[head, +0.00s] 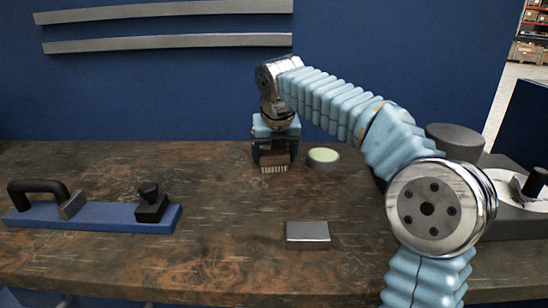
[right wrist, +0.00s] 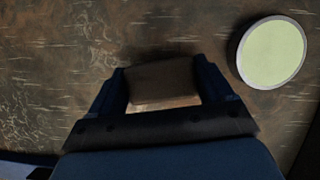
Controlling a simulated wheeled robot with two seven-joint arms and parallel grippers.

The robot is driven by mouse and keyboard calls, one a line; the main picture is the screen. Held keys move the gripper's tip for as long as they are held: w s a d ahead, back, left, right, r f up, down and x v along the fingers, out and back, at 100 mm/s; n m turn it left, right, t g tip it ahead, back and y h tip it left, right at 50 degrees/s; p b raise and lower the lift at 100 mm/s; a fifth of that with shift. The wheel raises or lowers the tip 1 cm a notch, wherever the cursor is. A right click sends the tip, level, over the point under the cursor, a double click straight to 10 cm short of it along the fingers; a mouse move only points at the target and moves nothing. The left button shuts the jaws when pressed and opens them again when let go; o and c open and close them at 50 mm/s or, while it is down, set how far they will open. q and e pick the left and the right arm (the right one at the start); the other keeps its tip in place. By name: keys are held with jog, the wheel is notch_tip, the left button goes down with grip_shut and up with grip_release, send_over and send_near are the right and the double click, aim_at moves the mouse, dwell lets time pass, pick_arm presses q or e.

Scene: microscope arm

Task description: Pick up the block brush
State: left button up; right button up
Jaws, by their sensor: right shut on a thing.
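The block brush (head: 274,169) is at the back middle of the table in the head view, with its pale bristles pointing down. My right gripper (head: 273,156) is above it, pointing down and shut on its block. In the right wrist view the brown block (right wrist: 163,82) sits between the two dark fingers (right wrist: 165,88). The gripper hides most of the brush in the head view. I cannot tell whether the bristles touch the table. My left gripper is not in view.
A round pale-green-topped dish (head: 323,157) stands close right of the brush. A grey metal block (head: 307,235) lies near the front. A blue board (head: 100,217) with a black handle and a knob lies at left. Dark equipment (head: 500,210) stands at right. The table's middle left is clear.

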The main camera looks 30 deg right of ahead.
jog(key=shift+r, duration=0.1)
jog(key=shift+r, duration=0.25)
notch_tip(320, 180, up, 3)
jog(key=shift+s+a, duration=0.1)
jog(key=s+a+r, duration=0.4)
jog(key=s+r, duration=0.5)
jog(key=s, duration=0.4)
jog(key=shift+r, duration=0.15)
jog(key=shift+s+d, duration=0.1)
jog(key=o, duration=0.4)
jog(key=shift+c, duration=1.4)
